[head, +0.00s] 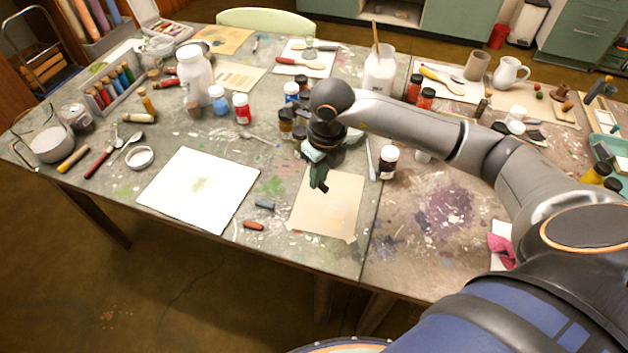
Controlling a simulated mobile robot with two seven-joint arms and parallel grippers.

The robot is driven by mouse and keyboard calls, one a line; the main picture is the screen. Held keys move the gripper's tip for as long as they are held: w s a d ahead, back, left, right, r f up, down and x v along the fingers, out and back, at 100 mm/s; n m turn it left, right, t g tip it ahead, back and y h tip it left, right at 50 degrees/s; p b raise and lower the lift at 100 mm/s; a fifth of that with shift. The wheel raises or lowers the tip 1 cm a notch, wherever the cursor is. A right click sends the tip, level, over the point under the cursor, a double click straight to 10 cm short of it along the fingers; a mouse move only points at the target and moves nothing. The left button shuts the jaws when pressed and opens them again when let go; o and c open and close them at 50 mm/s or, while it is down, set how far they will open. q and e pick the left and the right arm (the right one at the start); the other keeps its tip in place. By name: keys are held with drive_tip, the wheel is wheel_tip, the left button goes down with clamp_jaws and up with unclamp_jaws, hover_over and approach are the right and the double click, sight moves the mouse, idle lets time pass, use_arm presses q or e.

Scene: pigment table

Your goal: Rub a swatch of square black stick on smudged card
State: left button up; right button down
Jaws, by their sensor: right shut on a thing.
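The smudged card (218,214) is a white sheet with a faint greenish smudge near its middle, lying flat on the left part of the table. My right gripper (318,178) is above the upper part of a tan card (328,214), to the right of the smudged card and apart from it. It points down and is shut on a small dark piece, which looks like the square black stick; the fingers hide most of it. I cannot tell whether its tip touches the tan card. My left gripper is out of view.
A blue stick (264,204) and a red stick (253,225) lie between the two cards. Jars crowd behind my right gripper, and a dark-capped jar (388,163) stands to its right. A small white dish (139,158) lies left of the smudged card.

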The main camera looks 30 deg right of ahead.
drive_tip(key=shift+f+b, duration=0.35)
drive_tip(key=shift+f, duration=0.15)
wheel_tip(320, 180, down, 6)
drive_tip(key=b, duration=0.4)
drive_tip(key=shift+r, duration=0.25)
drive_tip(key=shift+f, duration=0.3)
drive_tip(key=shift+f+b, duration=0.15)
drive_tip(key=shift+b, duration=0.25)
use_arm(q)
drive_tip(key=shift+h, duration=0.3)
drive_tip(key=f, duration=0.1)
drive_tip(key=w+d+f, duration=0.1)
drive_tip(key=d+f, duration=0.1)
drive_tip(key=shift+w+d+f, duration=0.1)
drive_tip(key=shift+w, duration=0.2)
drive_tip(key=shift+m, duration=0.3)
use_arm(e)
drive_tip(key=shift+w, duration=0.1)
